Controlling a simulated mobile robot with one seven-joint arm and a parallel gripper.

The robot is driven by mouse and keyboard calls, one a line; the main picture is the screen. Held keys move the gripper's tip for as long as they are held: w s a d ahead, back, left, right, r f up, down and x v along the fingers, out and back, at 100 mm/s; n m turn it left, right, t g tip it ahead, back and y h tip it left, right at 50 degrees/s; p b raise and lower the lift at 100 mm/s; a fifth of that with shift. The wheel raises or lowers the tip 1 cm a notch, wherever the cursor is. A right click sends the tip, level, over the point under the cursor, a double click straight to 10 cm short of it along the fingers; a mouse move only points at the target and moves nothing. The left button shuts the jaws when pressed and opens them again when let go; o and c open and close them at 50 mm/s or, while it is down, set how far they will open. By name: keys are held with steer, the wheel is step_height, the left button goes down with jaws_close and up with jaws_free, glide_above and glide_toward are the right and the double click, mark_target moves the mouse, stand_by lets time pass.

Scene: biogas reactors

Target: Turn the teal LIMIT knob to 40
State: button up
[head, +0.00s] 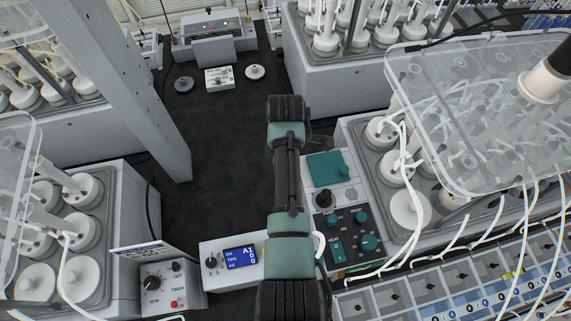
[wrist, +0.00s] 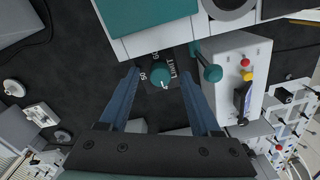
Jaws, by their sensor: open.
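The teal LIMIT knob (wrist: 160,78) is a round cap on a dark dial plate in the wrist view. The word LIMIT is printed on its right, with small numbers around it. I cannot read where its pointer stands. My gripper (wrist: 159,70) is open, with one blue finger on each side of the knob and visible gaps between. I cannot tell how far the fingertips are above the plate. In the head view, a black panel (head: 347,259) carries several teal knobs, but I cannot tell which is LIMIT. The fingers are hidden there.
In the wrist view, a teal surface (wrist: 150,14) with a white edge lies just beyond the knob. A teal handle (wrist: 211,72) and a white box (wrist: 229,52) with red and yellow buttons are close on the right. Reactor racks (head: 372,150) flank the dark bench (head: 225,135).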

step_height(320, 180, up, 13)
steer(key=shift+w+p, duration=0.15)
steer(key=shift+p, duration=0.2)
stand_by(1.0)
